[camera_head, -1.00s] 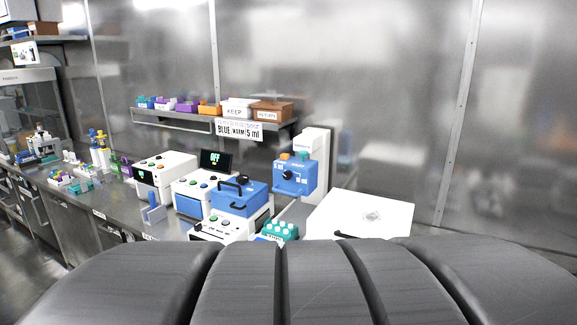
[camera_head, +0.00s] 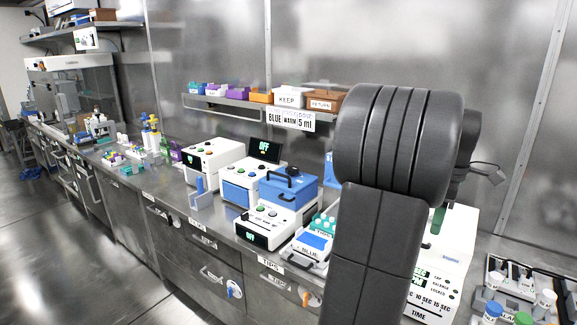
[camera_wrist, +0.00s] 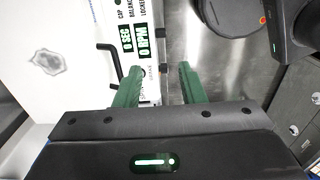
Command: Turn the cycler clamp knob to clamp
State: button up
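A white instrument with a blue lid (camera_head: 290,189) stands on the bench in the middle of the head view; it looks like the cycler. A black knob (camera_head: 292,171) sits on top of the lid, with a black handle in front. The knob's setting is too small to read. My arm rises to the right of it. My gripper (camera_wrist: 160,69) shows two green fingers spread apart with nothing between them. In the wrist view they hang over the edge of a white machine (camera_wrist: 60,95), away from the cycler, which is not in that view.
The white machine (camera_head: 452,250) stands right of my arm, partly hidden. A tray of capped bottles (camera_head: 520,285) is at the far right. Floor is free at left.

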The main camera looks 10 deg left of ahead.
aim_at(292, 171)
jog(key=i+j, duration=1.15)
jog(key=j, duration=0.25)
jog(key=i+j, duration=0.6)
jog(key=j, duration=0.1)
